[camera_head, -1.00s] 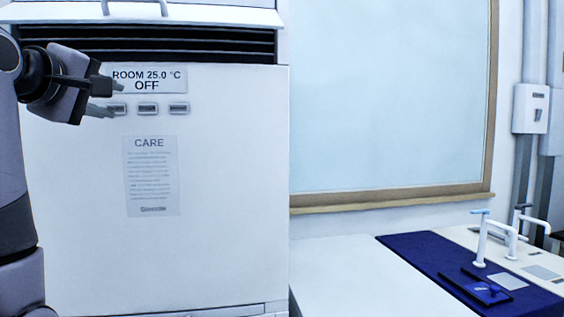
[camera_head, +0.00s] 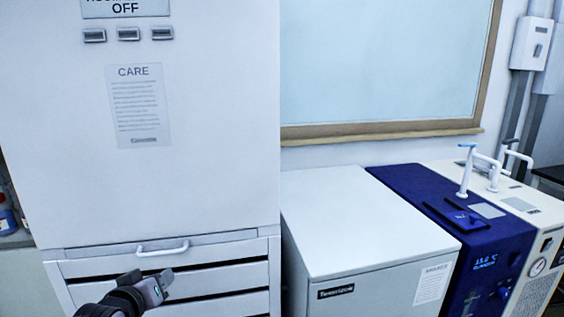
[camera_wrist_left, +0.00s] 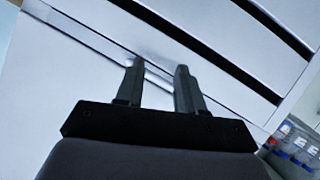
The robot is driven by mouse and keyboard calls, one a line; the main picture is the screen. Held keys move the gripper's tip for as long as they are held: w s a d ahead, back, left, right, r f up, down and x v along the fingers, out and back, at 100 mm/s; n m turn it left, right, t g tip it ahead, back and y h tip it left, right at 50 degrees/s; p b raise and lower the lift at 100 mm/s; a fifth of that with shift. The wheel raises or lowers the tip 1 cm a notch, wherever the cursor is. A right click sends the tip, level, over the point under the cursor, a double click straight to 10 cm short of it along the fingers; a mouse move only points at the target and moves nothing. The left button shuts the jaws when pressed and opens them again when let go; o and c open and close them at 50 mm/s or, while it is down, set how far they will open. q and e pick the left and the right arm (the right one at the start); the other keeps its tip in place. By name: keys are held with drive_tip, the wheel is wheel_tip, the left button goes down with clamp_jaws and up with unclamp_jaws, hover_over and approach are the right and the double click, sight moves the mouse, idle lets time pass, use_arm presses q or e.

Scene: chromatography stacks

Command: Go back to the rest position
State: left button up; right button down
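My left gripper (camera_head: 148,276) is low in the head view, in front of the slatted lower part of the white cabinet (camera_head: 215,130). Its two fingers are apart with nothing between them; the left wrist view also shows the fingers (camera_wrist_left: 160,72) spread and empty, with a white panel and dark slots beyond. The cabinet's white handle (camera_head: 162,249) is just above the gripper in the picture. The display panel (camera_head: 125,8) reads OFF and is cut by the top edge. My right gripper is out of view.
A white box unit (camera_head: 365,225), a dark blue unit (camera_head: 490,245) with a lit display and a cream unit (camera_head: 540,205) with white pipes stand to the right. Bottles (camera_head: 6,218) sit on a shelf at far left. A framed board (camera_head: 385,60) hangs behind.

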use_arm(q)
drive_tip(key=s+d+f+m+g+h, duration=0.1)
drive_tip(key=s+d+f+m, duration=0.2)
drive_tip(key=s+f, duration=0.7)
drive_tip(key=s+d+f+m+g+h, duration=0.1)
drive_tip(key=s+d+f+m, duration=0.2)
drive_tip(key=s+f, duration=0.8)
drive_tip(key=s, duration=0.7)
drive_tip(key=shift+m+g, duration=0.3)
drive_tip(key=shift+m, duration=0.1)
idle(1.2)
